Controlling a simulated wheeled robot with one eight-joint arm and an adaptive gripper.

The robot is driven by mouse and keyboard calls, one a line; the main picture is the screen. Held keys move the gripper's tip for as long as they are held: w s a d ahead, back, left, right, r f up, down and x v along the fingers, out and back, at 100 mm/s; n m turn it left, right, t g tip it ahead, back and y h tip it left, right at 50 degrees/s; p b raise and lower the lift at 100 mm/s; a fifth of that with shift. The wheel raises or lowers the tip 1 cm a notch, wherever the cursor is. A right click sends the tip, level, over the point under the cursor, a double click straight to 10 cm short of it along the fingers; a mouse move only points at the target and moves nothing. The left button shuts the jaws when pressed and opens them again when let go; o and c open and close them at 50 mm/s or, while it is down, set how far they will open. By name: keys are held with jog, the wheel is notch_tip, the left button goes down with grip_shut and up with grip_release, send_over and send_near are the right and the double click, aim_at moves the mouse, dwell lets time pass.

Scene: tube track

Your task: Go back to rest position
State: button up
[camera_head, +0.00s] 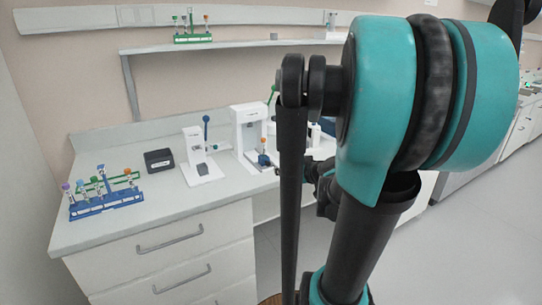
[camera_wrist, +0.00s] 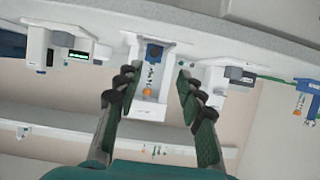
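My gripper (camera_wrist: 158,78) is open in the wrist view, its two dark fingers apart with nothing held between them. Beyond the fingers is a white device (camera_wrist: 148,108) holding a tube with an orange cap (camera_wrist: 147,91) and a dark blue part. The depth gap to it is hard to judge. In the head view that white device (camera_head: 248,132) stands on the counter, with the orange cap (camera_head: 263,158) low at its front. My arm covers much of the head view, and my gripper is largely hidden behind it.
A blue rack (camera_head: 106,204) with several capped tubes is on the counter's left. A black box (camera_head: 158,160) and another white device (camera_head: 194,150) stand beside it. A green rack (camera_head: 193,38) is on the shelf (camera_head: 240,45). Open floor (camera_head: 470,220) lies at the right.

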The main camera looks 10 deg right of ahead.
jog(key=s+a+f+g, duration=0.4)
jog(key=s+a+f, duration=0.2)
jog(key=s+f, duration=0.2)
jog(key=s+d+f+m+g+h, duration=0.3)
jog(key=s+f, duration=0.4)
jog(key=s, duration=0.3)
jog(key=shift+s+m+g+h, duration=0.2)
jog(key=shift+m+g+h, duration=0.1)
jog(key=shift+g+h, duration=0.3)
